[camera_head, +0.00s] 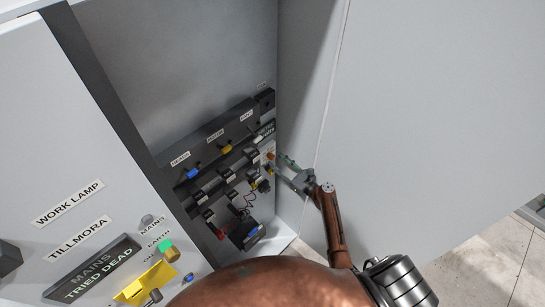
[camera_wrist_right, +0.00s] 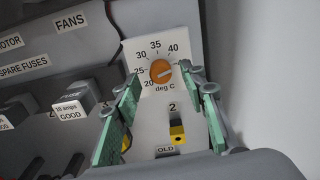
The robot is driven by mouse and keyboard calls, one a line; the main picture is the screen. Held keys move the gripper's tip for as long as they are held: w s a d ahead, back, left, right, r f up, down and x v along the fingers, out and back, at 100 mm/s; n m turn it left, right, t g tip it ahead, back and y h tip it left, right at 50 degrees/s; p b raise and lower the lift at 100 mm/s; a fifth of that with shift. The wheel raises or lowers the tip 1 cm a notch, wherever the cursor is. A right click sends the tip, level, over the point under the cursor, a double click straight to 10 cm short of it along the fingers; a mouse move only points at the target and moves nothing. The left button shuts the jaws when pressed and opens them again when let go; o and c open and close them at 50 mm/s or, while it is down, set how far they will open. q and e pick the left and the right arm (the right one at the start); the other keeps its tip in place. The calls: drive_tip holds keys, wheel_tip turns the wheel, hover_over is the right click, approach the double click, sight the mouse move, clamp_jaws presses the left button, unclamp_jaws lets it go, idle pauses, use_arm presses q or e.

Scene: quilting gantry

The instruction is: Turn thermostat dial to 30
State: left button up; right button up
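The thermostat dial (camera_wrist_right: 161,70) is a small orange knob on a pale plate marked 20, 25, 30, 35, 40 and "deg C". A light line crosses the knob; which end points at the scale I cannot tell for sure. In the head view the dial (camera_head: 270,156) is a tiny orange spot inside the cabinet. My right gripper (camera_head: 278,163) reaches into the cabinet in front of it. In the right wrist view its green fingers (camera_wrist_right: 160,76) are apart, one on each side of the dial, with a gap visible around the knob. My left gripper is not in view.
Below the dial is a yellow and black part (camera_wrist_right: 177,134) above an "OLD" label. Fuse holders (camera_wrist_right: 74,95) stand to the left. A plain grey wall (camera_wrist_right: 250,70) rises close on the right. The front panel (camera_head: 70,130) carries a yellow plate (camera_head: 146,284).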

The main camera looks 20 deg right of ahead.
sight(273, 158)
drive_tip(key=shift+x, duration=1.95)
drive_tip(key=shift+c, duration=0.4)
drive_tip(key=shift+f, duration=0.1)
clamp_jaws()
